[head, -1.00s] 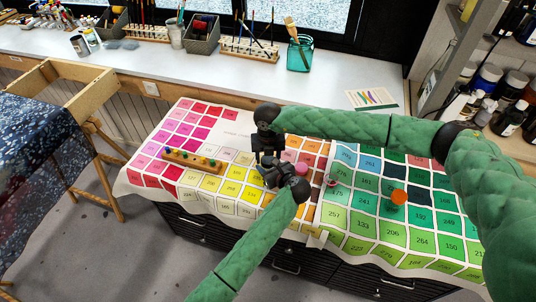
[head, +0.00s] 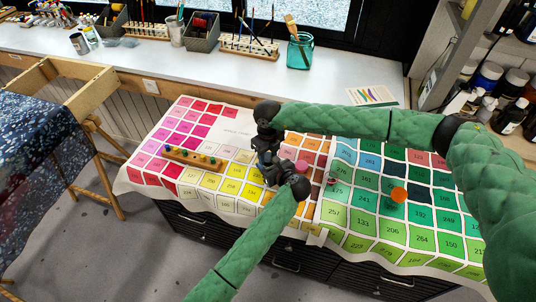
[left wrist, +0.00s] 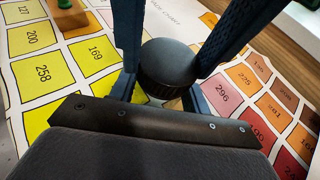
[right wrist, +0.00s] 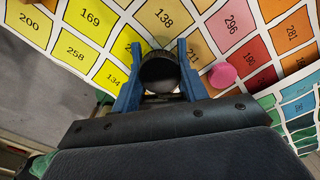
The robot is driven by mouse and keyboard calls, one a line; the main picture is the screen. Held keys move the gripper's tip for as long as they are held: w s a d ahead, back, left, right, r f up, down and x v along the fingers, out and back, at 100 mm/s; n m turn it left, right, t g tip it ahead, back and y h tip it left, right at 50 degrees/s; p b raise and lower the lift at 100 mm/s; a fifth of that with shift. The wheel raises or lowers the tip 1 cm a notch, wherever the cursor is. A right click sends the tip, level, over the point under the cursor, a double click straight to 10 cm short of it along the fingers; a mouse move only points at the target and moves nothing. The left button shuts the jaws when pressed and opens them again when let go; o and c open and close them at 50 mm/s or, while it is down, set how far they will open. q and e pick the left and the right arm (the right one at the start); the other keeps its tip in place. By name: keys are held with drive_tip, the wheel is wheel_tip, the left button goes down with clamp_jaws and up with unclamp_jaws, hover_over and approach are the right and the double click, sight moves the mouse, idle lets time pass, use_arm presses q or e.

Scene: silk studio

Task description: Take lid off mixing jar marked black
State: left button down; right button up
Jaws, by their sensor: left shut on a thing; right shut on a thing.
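A round black ridged lid (left wrist: 168,66) shows in the left wrist view on top of the jar, whose body is mostly hidden. In the right wrist view a dark round end (right wrist: 160,72) shows between the fingers. My left gripper (left wrist: 160,97) is shut on the jar, low at its sides. My right gripper (right wrist: 157,70) is shut around the lid from above. In the head view my left gripper (head: 267,162) and right gripper (head: 268,148) meet over the chart, hiding the jar. I cannot tell whether lid and jar are apart. No marking is readable.
A colour chart (head: 235,133) covers the cabinet. A wooden rack of small pegs (head: 192,158) lies to the left. A pink disc (head: 301,167) is close right of the grippers; an orange disc (head: 398,195) is farther right. A long white counter (head: 190,65) with brush holders runs behind.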

drive_tip(key=n, duration=0.6)
drive_tip(key=shift+n, duration=0.3)
drive_tip(key=shift+w, duration=0.1)
drive_tip(key=o, duration=1.1)
drive_tip(key=shift+r, duration=0.1)
